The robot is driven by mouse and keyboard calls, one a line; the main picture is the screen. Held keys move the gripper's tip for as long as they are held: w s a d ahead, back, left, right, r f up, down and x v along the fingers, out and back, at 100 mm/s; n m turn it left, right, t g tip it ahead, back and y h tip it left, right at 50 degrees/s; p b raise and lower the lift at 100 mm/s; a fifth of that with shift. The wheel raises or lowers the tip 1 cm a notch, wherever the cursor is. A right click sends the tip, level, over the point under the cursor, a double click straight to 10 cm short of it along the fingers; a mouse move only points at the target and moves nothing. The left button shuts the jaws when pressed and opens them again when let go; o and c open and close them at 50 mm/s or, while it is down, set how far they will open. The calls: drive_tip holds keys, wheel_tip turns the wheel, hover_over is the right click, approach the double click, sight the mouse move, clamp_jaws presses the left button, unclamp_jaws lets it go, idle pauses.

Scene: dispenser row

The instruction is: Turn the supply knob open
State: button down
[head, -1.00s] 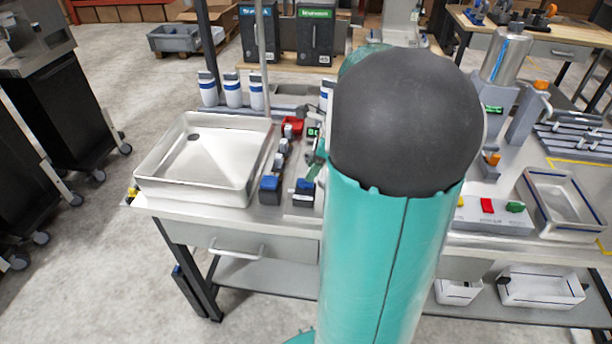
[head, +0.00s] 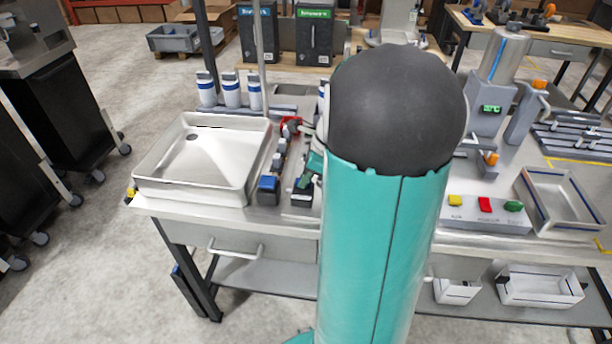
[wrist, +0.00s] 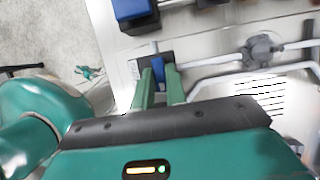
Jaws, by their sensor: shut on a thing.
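Two small dark blocks with blue knobs stand at the bench front, right of the white tray. The left blue knob (head: 268,183) is in plain view, and it also shows in the wrist view (wrist: 132,10). My gripper (head: 304,182) is at the right block (head: 301,198) and covers its top in the head view. In the wrist view my gripper (wrist: 159,76) has its two green fingers on either side of a blue knob (wrist: 158,63), shut on it. I cannot read which label it carries, and its turn angle is mostly hidden.
A white tray (head: 215,155) stands close on the left. Behind the knobs are more small fittings and a red part (head: 291,125). A button box (head: 485,215) and a small tray (head: 562,205) stand right. My own arm hides the middle of the bench.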

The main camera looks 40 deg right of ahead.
drive_tip(key=shift+n, duration=0.3)
drive_tip(key=n, duration=0.2)
drive_tip(key=n+g+y, duration=0.1)
drive_tip(key=n, duration=0.1)
drive_tip(key=shift+w+n, duration=0.2)
drive_tip(key=shift+n, duration=0.1)
drive_tip(key=n+g, duration=0.1)
drive_tip(key=n, duration=0.1)
drive_tip(key=n+g, duration=0.1)
drive_tip(key=n, duration=0.1)
drive_tip(key=shift+w+d+y, duration=0.1)
drive_tip(key=shift+y, duration=0.3)
drive_tip(key=n+g, duration=0.1)
drive_tip(key=n, duration=0.4)
drive_tip(key=shift+w+g, duration=0.15)
drive_tip(key=shift+g, duration=0.25)
drive_tip(key=shift+n+g+h, duration=0.5)
drive_tip(key=shift+n+g, duration=0.2)
drive_tip(key=shift+n, duration=1.1)
drive_tip(key=c, duration=1.4)
unclamp_jaws()
drive_tip(key=shift+c, duration=0.2)
